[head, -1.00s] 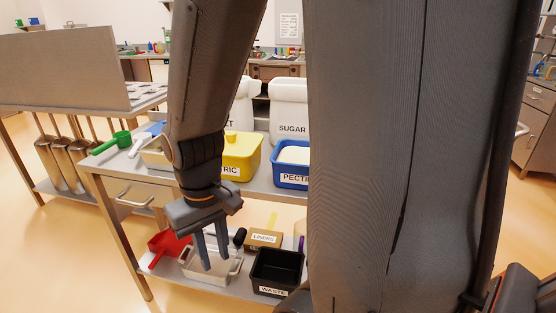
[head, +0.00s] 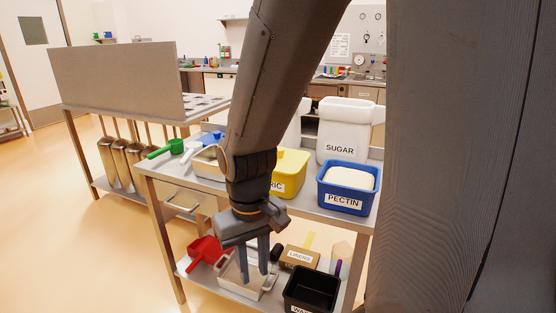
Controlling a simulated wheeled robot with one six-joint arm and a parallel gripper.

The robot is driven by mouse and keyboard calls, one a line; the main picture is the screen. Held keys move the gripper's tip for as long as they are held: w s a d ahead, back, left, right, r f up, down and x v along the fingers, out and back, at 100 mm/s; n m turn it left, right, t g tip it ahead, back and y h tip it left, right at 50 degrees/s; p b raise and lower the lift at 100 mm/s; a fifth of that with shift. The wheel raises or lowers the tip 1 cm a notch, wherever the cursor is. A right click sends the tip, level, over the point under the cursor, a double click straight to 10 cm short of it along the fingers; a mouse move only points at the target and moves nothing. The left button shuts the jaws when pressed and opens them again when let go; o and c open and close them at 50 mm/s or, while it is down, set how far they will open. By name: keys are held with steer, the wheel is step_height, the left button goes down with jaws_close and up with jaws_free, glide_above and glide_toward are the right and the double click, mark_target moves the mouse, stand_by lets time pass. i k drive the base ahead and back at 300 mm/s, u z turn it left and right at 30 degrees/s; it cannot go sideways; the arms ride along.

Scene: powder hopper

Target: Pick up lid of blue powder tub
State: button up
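The blue tub (head: 335,191), labelled PECTIN, stands upright on the right part of the cart's upper shelf. A pale, smooth top (head: 350,177) shows inside its rim; I cannot tell whether it is a lid or powder. No separate lid is seen. My gripper (head: 260,270) points down in front of the cart, left of and lower than the blue tub and apart from it. Its two fingers are spread, and nothing shows held between them. They overlap the pale tray (head: 229,280) on the lower shelf in the picture; contact is unclear.
A yellow tub (head: 294,165) is partly hidden behind my arm. A white SUGAR container (head: 345,135) stands behind the blue tub. Green scoop (head: 166,149) lies at the shelf's left. A red scoop (head: 205,251), LINERS box (head: 300,257) and black bin (head: 311,288) sit below.

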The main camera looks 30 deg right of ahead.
mark_target(213, 137)
steer(key=u, duration=1.15)
steer(key=i, duration=3.65)
steer(key=z, duration=3.6)
